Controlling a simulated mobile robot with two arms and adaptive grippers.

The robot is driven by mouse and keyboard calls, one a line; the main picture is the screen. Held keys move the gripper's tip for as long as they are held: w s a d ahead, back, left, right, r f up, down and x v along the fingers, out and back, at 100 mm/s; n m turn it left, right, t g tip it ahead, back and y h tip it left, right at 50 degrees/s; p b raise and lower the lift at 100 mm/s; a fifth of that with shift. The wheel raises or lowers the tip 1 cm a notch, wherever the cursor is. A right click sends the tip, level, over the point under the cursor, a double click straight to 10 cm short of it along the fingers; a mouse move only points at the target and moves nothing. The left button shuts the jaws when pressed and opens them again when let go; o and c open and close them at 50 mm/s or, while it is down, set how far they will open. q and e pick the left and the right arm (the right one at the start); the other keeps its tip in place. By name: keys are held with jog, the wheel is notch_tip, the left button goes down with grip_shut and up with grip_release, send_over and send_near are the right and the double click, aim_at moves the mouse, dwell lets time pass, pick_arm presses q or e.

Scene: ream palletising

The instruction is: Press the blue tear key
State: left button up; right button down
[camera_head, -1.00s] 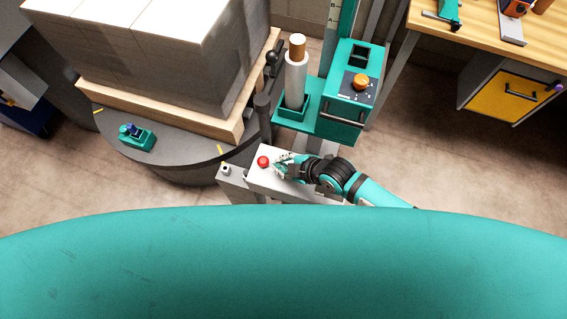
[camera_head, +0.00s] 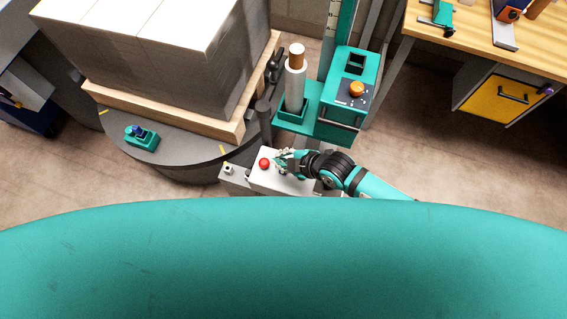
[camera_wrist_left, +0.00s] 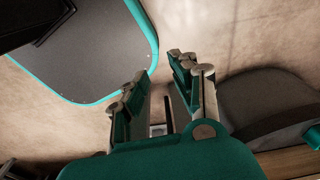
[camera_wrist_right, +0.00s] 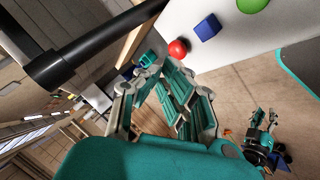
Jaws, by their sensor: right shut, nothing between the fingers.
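The blue tear key (camera_wrist_right: 208,27) is a square blue cap on a pale control panel (camera_wrist_right: 223,50), seen at the top of the right wrist view. It sits between a red round button (camera_wrist_right: 178,48) and a green round button (camera_wrist_right: 252,5). My right gripper (camera_head: 281,158) is shut and empty over the panel, just right of the red button (camera_head: 264,163) in the head view, where it hides the blue key. In the right wrist view my right gripper (camera_wrist_right: 160,75) is apart from the key. My left gripper (camera_wrist_left: 160,75) is open and empty, over the floor.
A turntable (camera_head: 185,167) carries a wooden pallet (camera_head: 215,122) with a wrapped grey stack (camera_head: 165,65). A teal machine with an orange knob (camera_head: 357,89) and a film roll (camera_head: 295,85) stands behind the panel. A wooden workbench (camera_head: 465,35) is at the back right.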

pick_arm(q)
jog(key=shift+r, duration=0.65)
pick_arm(e)
jog(key=shift+r, duration=0.65)
